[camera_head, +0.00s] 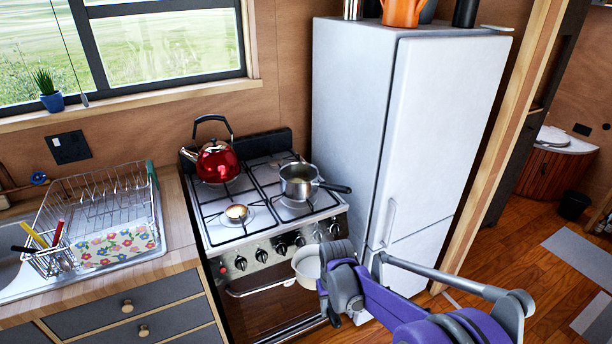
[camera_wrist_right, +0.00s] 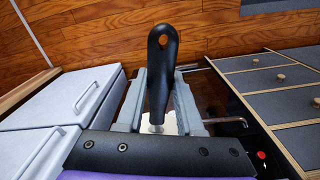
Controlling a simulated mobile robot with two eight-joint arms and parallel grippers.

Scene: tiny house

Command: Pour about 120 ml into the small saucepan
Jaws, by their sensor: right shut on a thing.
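A steel saucepan (camera_head: 298,184) with a dark handle stands on the right side of the stove, its handle pointing right. I cannot tell clearly what is in it. My right gripper (camera_head: 328,262) is in front of the stove, below and to the right of that saucepan. It is shut on the black handle (camera_wrist_right: 161,75) of a pale, round pan (camera_head: 306,265), which hangs in front of the oven. The handle stands between the two fingers in the right wrist view. The pan's contents are not clear, and its bowl is mostly hidden there. My left gripper is not in view.
A red kettle (camera_head: 217,162) stands on the back left of the stove (camera_head: 240,245). A dish rack (camera_head: 98,205) is on the counter to the left. The tall white fridge (camera_head: 350,110) stands close on the right of the stove. The wooden floor farther right looks open.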

